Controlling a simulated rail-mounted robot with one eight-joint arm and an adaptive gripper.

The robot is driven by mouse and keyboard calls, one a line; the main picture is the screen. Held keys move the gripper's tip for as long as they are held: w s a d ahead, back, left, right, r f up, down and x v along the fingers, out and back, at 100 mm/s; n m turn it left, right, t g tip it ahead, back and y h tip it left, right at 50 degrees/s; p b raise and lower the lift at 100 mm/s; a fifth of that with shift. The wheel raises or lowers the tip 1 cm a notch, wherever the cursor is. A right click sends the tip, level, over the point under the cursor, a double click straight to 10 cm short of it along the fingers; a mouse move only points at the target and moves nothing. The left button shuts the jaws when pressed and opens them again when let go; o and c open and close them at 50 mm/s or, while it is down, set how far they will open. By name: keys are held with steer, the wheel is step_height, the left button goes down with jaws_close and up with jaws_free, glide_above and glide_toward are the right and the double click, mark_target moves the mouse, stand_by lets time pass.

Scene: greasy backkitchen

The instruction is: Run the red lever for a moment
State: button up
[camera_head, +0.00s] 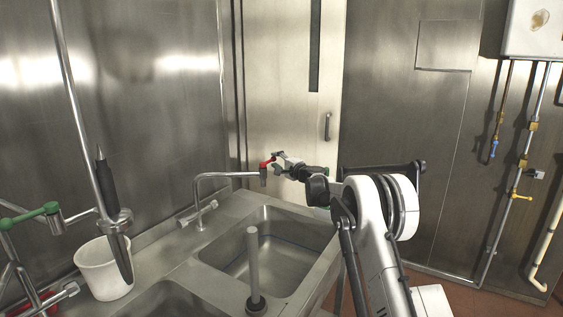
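A small red lever (267,163) sits at the end of a thin bent metal spout (222,175) over the sink. My gripper (277,163) is just right of the lever, level with it, its fingers pointing left towards it. The two fingers look spread apart, with nothing clearly held between them. The lever's right end overlaps the fingertips in the picture; I cannot tell whether they touch.
Below is a steel double sink (285,262) with an upright standpipe (253,262). At left are a white bucket (98,272), a hanging spray hose (108,190) and a green lever (28,216). A door (290,80) stands behind; pipes (512,150) run down the right wall.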

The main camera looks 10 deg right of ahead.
steer(key=shift+w+a+r, duration=0.1)
steer(key=shift+w+a, duration=0.15)
steer(key=shift+w, duration=0.2)
steer(key=c, duration=0.6)
steer(key=shift+c, duration=0.2)
steer(key=shift+d, duration=0.1)
steer(key=shift+v, duration=1.15)
steer(key=shift+d+b, duration=0.25)
steer(key=shift+b, duration=0.1)
steer(key=shift+s+d, duration=0.2)
steer(key=shift+s, duration=0.25)
steer(key=o, duration=0.9)
